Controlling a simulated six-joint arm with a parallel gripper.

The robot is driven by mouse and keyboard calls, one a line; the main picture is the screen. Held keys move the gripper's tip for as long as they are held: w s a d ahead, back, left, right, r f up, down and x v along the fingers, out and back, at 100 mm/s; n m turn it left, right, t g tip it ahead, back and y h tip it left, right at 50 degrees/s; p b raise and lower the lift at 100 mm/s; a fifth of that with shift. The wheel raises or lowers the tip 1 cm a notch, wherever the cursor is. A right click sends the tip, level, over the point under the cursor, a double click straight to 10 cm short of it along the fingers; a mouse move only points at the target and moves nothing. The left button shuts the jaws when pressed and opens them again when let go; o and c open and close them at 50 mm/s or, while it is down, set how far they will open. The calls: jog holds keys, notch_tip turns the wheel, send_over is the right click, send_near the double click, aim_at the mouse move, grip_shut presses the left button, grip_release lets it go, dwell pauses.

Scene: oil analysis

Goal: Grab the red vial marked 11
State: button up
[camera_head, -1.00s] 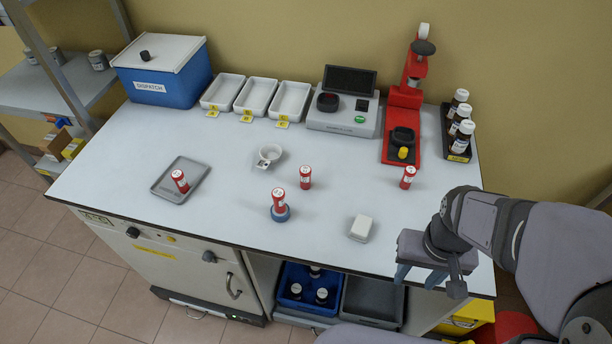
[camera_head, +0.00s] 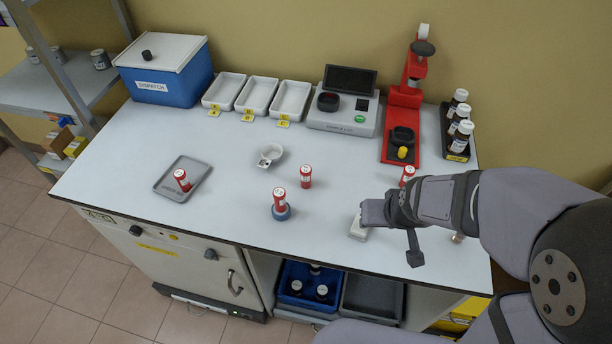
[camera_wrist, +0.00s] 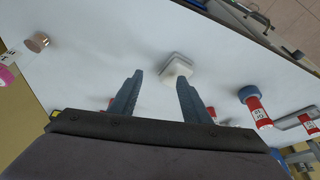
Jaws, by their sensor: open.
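Several red vials with white labels are on the bench; I cannot read the numbers surely, so I cannot tell which is 11. One vial (camera_head: 280,199) stands in a blue ring (camera_head: 281,213) at front centre, also seen in the wrist view (camera_wrist: 257,108). One vial (camera_head: 305,177) stands alone behind it. One vial (camera_head: 182,180) is on the grey tray (camera_head: 172,192) at left. One vial (camera_head: 407,174) is at right, partly behind my arm.
A white block (camera_head: 357,230) lies under my gripper. A measuring device (camera_head: 343,120), red press (camera_head: 402,110), white trays (camera_head: 257,97) and blue dispatch box (camera_head: 163,85) line the back. Brown bottles (camera_head: 460,135) stand at right.

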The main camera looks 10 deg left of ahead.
aim_at(308, 175)
jog(key=w+a+t, duration=0.1)
jog(key=a, duration=0.2)
jog(key=w+a+t, duration=0.1)
jog(key=w+a, duration=0.1)
jog(key=w+a+t+y, duration=0.1)
jog(key=a, duration=0.2)
jog(key=shift+w+a+n, duration=0.2)
jog(key=shift+a+n, duration=0.1)
jog(key=shift+n, duration=0.1)
jog(key=shift+t+y, duration=0.4)
jog(key=shift+t, duration=0.5)
jog(key=a, duration=0.4)
jog(key=shift+w+f, duration=0.15)
jog(key=shift+w, duration=0.1)
jog(key=a+t, duration=0.1)
jog(key=a, duration=0.1)
jog(key=a+r+t, duration=0.1)
jog(key=shift+s+a+t, duration=0.2)
jog(key=shift+s+t, duration=0.1)
jog(key=shift+s, duration=0.05)
jog(key=shift+s+a+r+t+y, duration=0.35)
jog(key=shift+a+r+t, duration=0.15)
jog(key=shift+t, duration=0.2)
jog(key=shift+w+f, duration=0.1)
jog(key=w+f+b, duration=0.1)
jog(key=b, duration=0.2)
jog(key=shift+a, duration=0.1)
jog(key=shift+w+a+r+b, duration=0.1)
jog(key=shift+w+b, duration=0.2)
jog(key=shift+b, duration=0.85)
